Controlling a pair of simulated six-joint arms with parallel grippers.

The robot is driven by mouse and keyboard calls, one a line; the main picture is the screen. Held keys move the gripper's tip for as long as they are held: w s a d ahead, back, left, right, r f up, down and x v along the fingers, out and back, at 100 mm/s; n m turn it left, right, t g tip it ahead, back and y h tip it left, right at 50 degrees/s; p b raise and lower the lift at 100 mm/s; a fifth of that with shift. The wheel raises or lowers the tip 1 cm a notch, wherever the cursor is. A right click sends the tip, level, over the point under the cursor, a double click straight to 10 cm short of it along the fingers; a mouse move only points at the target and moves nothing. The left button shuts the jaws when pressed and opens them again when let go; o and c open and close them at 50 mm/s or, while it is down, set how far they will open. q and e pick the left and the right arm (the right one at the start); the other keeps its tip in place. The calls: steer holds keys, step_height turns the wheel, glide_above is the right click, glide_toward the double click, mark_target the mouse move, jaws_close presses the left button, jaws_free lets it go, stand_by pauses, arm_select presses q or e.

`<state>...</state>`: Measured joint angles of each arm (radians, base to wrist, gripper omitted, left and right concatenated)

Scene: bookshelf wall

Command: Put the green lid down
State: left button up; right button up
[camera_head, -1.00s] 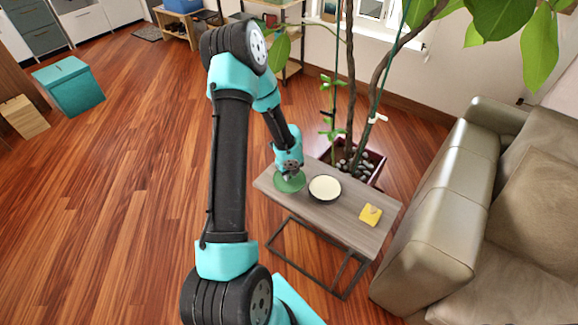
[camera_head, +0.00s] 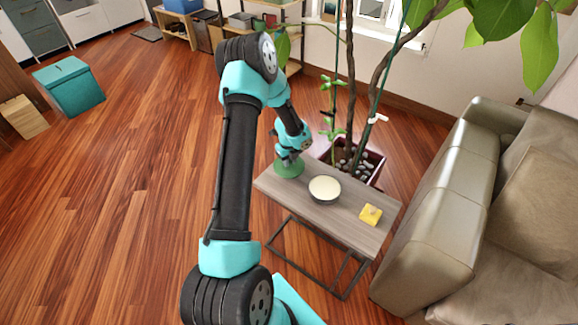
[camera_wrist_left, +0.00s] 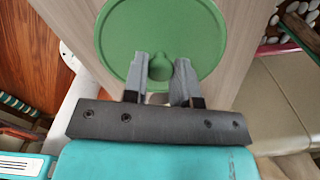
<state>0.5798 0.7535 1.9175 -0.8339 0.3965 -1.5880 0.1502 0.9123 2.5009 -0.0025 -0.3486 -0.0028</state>
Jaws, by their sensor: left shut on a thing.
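The green lid (camera_head: 288,170) is a round disc with a knob, at the far left end of the small grey wooden table (camera_head: 350,210). In the left wrist view the lid (camera_wrist_left: 125,40) lies flat-on over the wood, and my left gripper (camera_wrist_left: 162,72) has its two fingers on either side of the knob, shut on it. In the head view my left gripper (camera_head: 287,158) is right above the lid. I cannot tell whether the lid touches the table. My right gripper is not in view.
A dark-rimmed bowl (camera_head: 325,189) with pale contents stands right of the lid. A yellow item (camera_head: 370,215) lies near the table's right end. A potted plant (camera_head: 372,160) stands behind the table, and a beige sofa (camera_head: 450,190) is to its right.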

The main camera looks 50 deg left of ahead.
arm_select(q)
steer(key=shift+f, duration=1.75)
steer(key=shift+f, duration=0.15)
steer(key=o, duration=0.9)
step_height(320, 180, up, 12)
steer(key=shift+r, duration=0.15)
